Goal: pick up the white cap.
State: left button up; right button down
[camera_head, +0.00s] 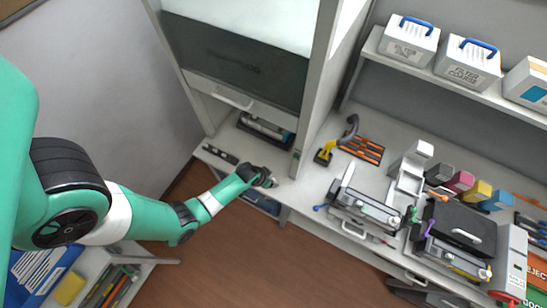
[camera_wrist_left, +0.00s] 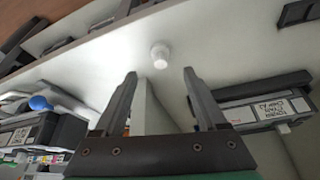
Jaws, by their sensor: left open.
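The white cap (camera_wrist_left: 159,55) is a small rounded piece on the pale counter surface in the left wrist view. It lies just beyond my left gripper (camera_wrist_left: 159,74), roughly centred between the two fingertips and apart from both. The fingers are spread, with nothing between them. In the head view my left gripper (camera_head: 269,181) reaches the front edge of the counter, below the open printer bay. The cap is too small or too hidden there to make out clearly. My right gripper is not in view.
A dark labelled cartridge (camera_wrist_left: 262,111) is right of the fingers in the wrist view. A blue knob (camera_wrist_left: 40,103) is at the left. In the head view, a cartridge (camera_head: 365,211), a yellow-and-grey tool (camera_head: 325,155) and coloured boxes (camera_head: 460,182) are farther right on the counter.

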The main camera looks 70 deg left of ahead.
pick_arm(q)
jog(key=shift+x, duration=0.9)
jog(key=shift+r, duration=0.1)
jog(key=b+x, duration=0.3)
jog(key=x, duration=0.1)
jog(key=shift+a, duration=0.1)
jog(key=shift+w+a+f+b, duration=0.1)
jog(key=shift+w+f+b, duration=0.2)
jog(key=shift+f, duration=0.2)
jog(key=shift+s, duration=0.1)
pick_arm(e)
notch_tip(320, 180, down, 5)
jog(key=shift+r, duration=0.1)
pick_arm(q)
grip_shut()
